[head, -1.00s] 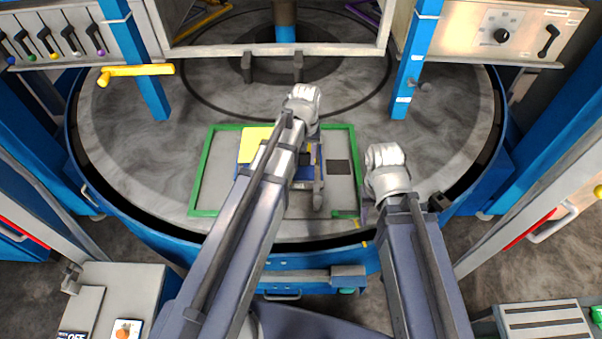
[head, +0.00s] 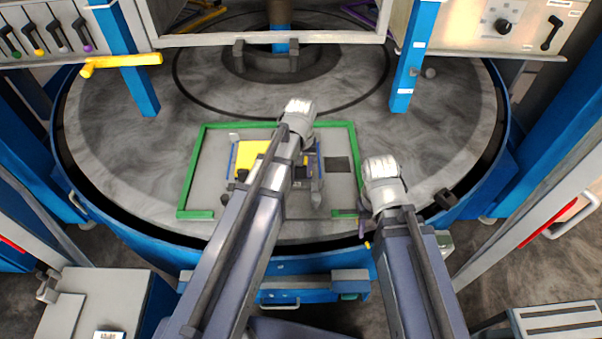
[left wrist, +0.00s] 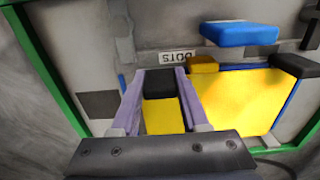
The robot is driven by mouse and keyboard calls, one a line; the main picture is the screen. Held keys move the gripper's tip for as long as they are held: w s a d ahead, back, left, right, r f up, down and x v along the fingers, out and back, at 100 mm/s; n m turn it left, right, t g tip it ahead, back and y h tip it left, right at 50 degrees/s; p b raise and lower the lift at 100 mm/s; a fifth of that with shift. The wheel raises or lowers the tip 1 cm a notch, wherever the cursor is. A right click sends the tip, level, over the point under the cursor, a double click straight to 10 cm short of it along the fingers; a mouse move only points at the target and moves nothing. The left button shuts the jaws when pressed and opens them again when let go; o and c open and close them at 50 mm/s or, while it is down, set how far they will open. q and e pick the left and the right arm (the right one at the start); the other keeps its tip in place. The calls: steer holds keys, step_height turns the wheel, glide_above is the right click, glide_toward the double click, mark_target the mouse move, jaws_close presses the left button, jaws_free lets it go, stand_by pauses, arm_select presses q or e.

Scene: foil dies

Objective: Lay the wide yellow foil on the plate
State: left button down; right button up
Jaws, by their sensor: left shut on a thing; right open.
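A broad yellow sheet (head: 252,157) lies inside the green frame (head: 185,185), left of my left arm in the head view. In the left wrist view the yellow sheet (left wrist: 235,100) has blue edging and lies to the right of my fingers. My left gripper (left wrist: 163,92) is shut on a small yellow piece with a dark end (left wrist: 163,112); its exact shape is partly hidden by the fingers. In the head view my left arm covers most of it. My right gripper (head: 364,227) is open and empty by the frame's front right corner.
A blue block (left wrist: 238,33), a yellow block (left wrist: 203,63) and a black block (left wrist: 295,65) are near the sheet. A dark square (head: 338,164) lies on the grey surface at right.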

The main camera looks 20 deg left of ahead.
arm_select(q)
steer(key=shift+f, duration=0.2)
arm_select(e)
steer(key=shift+f, duration=0.15)
arm_select(q)
steer(key=c, duration=0.7)
jaws_free()
steer(key=shift+r, duration=0.1)
step_height(320, 180, up, 12)
steer(key=r+p, duration=0.1)
steer(key=p, duration=1.1)
steer(key=s+d+m, duration=0.2)
steer(key=s+d, duration=0.1)
steer(key=s, duration=0.1)
steer(key=s+d+m, duration=0.2)
steer(key=s+d, duration=0.2)
steer(key=s, duration=0.1)
steer(key=s+d+m+y, duration=0.1)
steer(key=s+d+m, duration=0.2)
steer(key=s, duration=0.2)
steer(key=shift+s+d+f, duration=0.15)
steer(key=shift+d+f, duration=0.1)
steer(key=shift+f, duration=0.05)
arm_select(e)
step_height(320, 180, up, 12)
steer(key=shift+r, duration=0.2)
